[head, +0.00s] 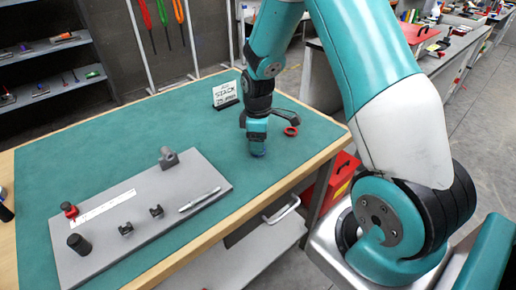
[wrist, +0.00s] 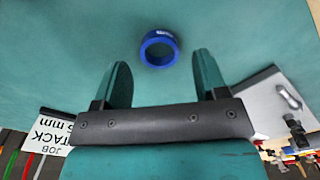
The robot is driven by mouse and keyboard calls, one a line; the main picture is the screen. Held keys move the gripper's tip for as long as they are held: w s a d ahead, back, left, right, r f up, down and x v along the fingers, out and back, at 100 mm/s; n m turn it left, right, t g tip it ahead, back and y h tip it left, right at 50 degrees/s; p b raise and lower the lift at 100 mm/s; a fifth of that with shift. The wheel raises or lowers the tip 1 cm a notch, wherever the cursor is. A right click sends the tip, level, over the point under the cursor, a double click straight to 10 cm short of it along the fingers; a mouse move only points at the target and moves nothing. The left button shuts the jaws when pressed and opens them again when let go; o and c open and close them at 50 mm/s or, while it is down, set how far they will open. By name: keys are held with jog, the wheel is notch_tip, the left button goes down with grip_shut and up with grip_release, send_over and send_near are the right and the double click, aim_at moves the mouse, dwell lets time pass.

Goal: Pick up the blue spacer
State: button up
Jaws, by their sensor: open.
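In the wrist view the blue spacer (wrist: 158,49) is a short ring with an open centre, lying flat on the green mat. My gripper (wrist: 162,77) is open, with its two fingers apart. The spacer appears between and slightly beyond the fingertips in the picture, and nothing is held. In the head view my gripper (head: 258,152) points down close above the mat near the right side of the table. The blue spacer cannot be made out there; my gripper seems to hide it.
A red ring (head: 291,131) lies right of my gripper. A sign (head: 225,94) stands behind it, left of a dark tool (head: 284,117). A grey board (head: 97,250) with several small parts lies at the left front. Green mat (head: 110,160) is clear between.

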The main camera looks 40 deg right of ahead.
jog(key=shift+f, duration=1.3)
jog(key=c, duration=1)
jog(key=shift+r, duration=0.15)
